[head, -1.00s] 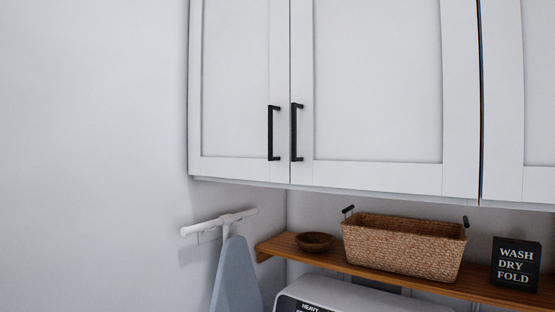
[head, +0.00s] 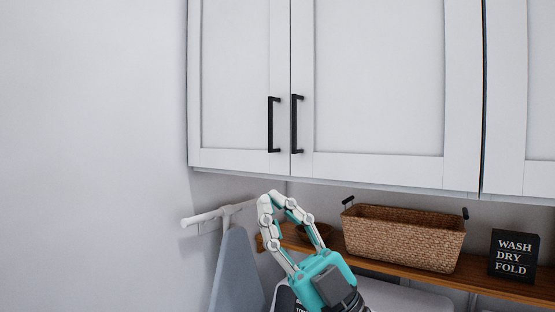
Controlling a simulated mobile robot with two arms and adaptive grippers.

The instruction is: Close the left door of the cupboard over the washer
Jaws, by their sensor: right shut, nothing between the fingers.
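The cupboard's left door (head: 235,80) is white with a recessed panel and a black vertical bar handle (head: 273,125) near its right edge. It meets the neighbouring door (head: 378,80), which has its own black handle (head: 297,124), with only a thin dark seam between them. The left door looks flush or nearly so; I cannot tell if a slight gap remains. My right gripper (head: 272,197) is below the cupboard's lower edge, pointing up and left. Its fingers are shut with nothing between them, apart from the door and handles. My left gripper is not in view.
A wooden shelf (head: 385,262) under the cupboard holds a woven basket (head: 403,238), a sign (head: 514,254) and a brown bowl (head: 318,231) partly hidden by my gripper. An ironing board (head: 236,275) hangs at the left wall. The wall left of the cupboard is bare.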

